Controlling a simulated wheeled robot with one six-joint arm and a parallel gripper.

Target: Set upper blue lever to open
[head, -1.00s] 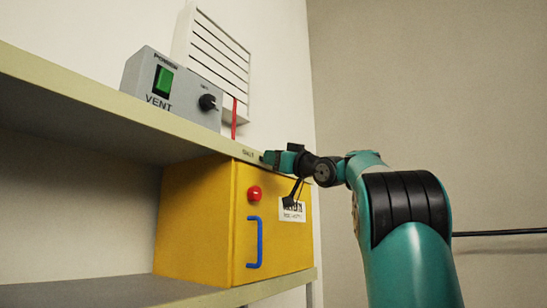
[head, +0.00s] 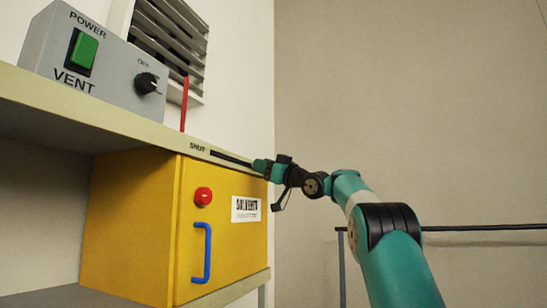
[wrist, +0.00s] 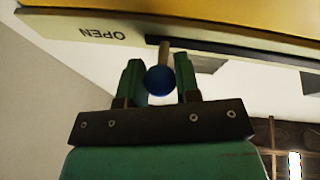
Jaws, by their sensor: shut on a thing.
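The upper blue lever shows in the wrist view as a round blue knob (wrist: 159,80) on a short metal rod. It sits between the two green fingers of my gripper (head: 262,166), which is shut on it. In the head view my gripper hides the knob at the right end of a dark slot (head: 232,158) in the shelf's front edge. The word SHUT (head: 197,147) is at the slot's left. The word OPEN (wrist: 103,34) appears upside down in the wrist view, left of the rod.
A yellow solvents cabinet (head: 130,230) with a blue handle (head: 207,252) and red button (head: 203,196) stands below the shelf. Above are a grey vent box (head: 115,85), a red rod (head: 184,105) and a louvred vent (head: 170,40). A dark rail (head: 480,229) runs at the right.

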